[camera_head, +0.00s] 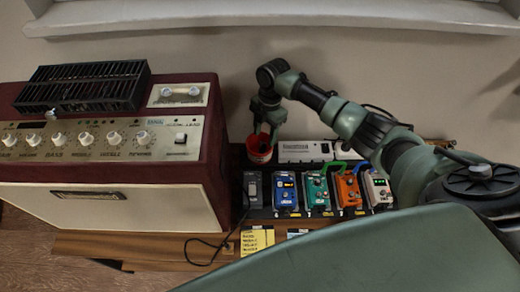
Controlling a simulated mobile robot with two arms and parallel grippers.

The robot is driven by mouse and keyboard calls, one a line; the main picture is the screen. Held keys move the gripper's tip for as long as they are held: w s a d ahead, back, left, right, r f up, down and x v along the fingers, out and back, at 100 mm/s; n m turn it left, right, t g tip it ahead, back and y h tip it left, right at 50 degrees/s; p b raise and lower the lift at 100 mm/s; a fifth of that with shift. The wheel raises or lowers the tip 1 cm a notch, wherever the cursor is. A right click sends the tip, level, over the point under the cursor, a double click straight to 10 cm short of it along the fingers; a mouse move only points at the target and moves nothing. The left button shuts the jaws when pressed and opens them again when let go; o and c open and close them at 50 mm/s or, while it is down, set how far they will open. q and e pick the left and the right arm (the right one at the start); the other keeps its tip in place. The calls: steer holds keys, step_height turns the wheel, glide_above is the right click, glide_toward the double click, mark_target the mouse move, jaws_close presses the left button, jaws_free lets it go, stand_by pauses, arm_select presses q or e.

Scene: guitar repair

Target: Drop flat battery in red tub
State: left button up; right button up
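The red tub (259,155) stands behind the row of pedals, just right of the amplifier. My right gripper (265,133) points down at the tub's mouth, with its fingertips at or just inside the rim. Its two fingers look spread apart, and I see nothing held between them. I cannot make out the flat battery; the tub's inside is mostly hidden by the fingers and rim. My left gripper is not in view.
A maroon amplifier (205,150) with a black vented unit (85,85) on top fills the left. Several pedals (286,191) stand in a row in front of a white power box (305,151). A yellow note (257,240) and a black cable lie at the front edge.

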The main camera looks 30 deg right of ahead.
step_height(320, 180, up, 8)
steer(key=shift+w+d, duration=0.15)
steer(key=shift+d, duration=0.3)
steer(key=shift+f, duration=0.15)
stand_by(0.4)
